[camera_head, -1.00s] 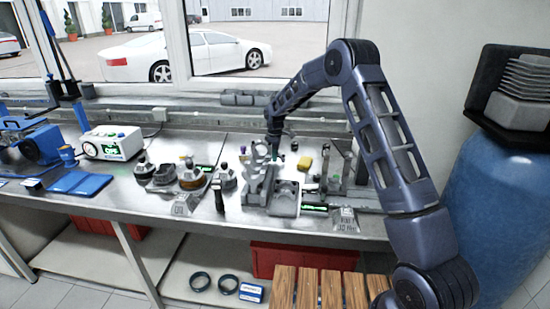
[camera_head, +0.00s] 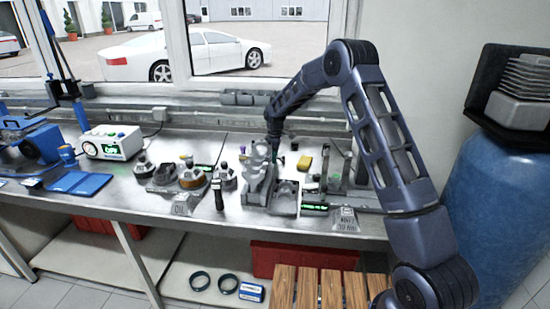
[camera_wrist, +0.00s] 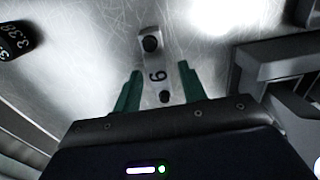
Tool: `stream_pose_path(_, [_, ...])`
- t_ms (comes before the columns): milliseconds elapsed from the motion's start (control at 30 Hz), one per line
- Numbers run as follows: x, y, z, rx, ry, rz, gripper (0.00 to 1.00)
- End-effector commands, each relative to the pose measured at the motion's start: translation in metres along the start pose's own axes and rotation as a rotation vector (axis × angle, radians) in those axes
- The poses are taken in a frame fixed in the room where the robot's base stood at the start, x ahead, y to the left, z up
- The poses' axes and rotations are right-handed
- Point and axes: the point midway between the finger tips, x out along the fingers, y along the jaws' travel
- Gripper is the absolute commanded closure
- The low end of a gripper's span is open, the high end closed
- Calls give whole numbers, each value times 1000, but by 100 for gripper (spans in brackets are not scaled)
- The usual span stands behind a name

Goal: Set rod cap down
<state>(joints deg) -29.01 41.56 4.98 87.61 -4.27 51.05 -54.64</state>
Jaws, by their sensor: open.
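The rod cap (camera_wrist: 152,42) is a small light metal piece with two dark bolt heads and a "6" on it. In the wrist view it lies between the green fingers of my gripper (camera_wrist: 160,73), seemingly on the scratched metal bench top. The fingers stand open, one on each side, with visible gaps to the cap. In the head view my gripper (camera_head: 274,150) is low over the bench behind the grey engine block (camera_head: 258,185). The block and my arm hide the cap there.
A dark cylinder marked with digits (camera_wrist: 18,38) lies at upper left in the wrist view, and a grey fixture (camera_wrist: 270,62) stands close on the right. In the head view, several pistons stand left of the block, and a yellow item (camera_head: 304,162) lies to its right.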

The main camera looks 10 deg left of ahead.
Motion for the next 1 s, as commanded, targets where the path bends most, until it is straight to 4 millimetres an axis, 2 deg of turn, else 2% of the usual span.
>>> stream_pose_path(500, [-91, 1, 0, 1, 2, 3, 58])
stream_pose_path(600, [-103, 1, 0, 1, 1, 2, 58])
stream_pose_path(800, [-116, 0, 0, 1, 1, 2, 58])
stream_pose_path(1000, [-119, 0, 1, 2, 1, 2, 58])
